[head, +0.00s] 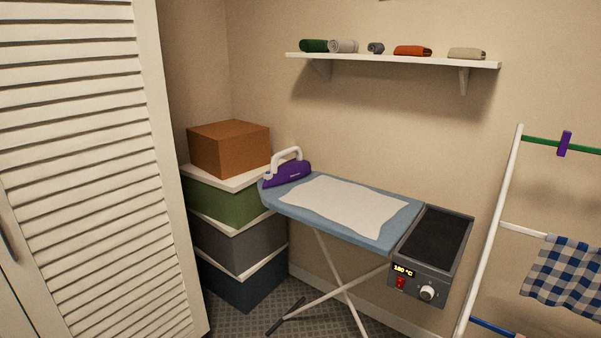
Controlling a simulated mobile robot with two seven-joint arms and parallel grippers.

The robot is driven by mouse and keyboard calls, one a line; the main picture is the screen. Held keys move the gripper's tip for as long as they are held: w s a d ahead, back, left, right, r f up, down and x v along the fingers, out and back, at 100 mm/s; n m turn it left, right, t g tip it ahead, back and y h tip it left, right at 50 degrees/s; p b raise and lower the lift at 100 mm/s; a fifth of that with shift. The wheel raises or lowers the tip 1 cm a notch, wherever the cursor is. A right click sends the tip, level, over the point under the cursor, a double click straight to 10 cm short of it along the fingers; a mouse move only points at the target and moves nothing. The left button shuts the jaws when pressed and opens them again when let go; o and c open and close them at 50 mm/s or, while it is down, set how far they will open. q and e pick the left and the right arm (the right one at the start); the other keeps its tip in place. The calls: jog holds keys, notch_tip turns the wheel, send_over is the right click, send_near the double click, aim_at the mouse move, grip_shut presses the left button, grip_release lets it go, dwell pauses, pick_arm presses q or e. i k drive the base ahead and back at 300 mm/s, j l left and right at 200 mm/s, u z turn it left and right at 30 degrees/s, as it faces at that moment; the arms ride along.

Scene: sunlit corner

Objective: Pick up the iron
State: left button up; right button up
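The iron (287,174) is purple with a white handle. It sits at the far left end of the blue ironing board (285,204), beside the stacked boxes. A white cloth (345,206) lies flat on the board to the right of the iron. Neither of my grippers shows in the head view.
Stacked boxes (229,202) with an orange box (229,148) on top stand left of the board. A dark heating unit (436,238) reading about 180 °C is at its right end. A louvred door (85,160) fills the left; a drying rack (497,215) stands right. A wall shelf (390,61) holds rolled cloths.

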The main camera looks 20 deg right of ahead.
aim_at(295, 169)
jog(key=i+j+z, duration=0.1)
jog(key=i+z, duration=0.15)
jog(key=z, duration=0.15)
jog(key=i+j+z, duration=0.2)
jog(key=z, duration=0.25)
jog(key=i+j+z, duration=0.2)
jog(key=z, duration=0.2)
jog(key=i+j+z, duration=0.25)
jog(key=j+z, duration=0.55)
jog(key=j, duration=0.15)
jog(key=i, duration=0.05)
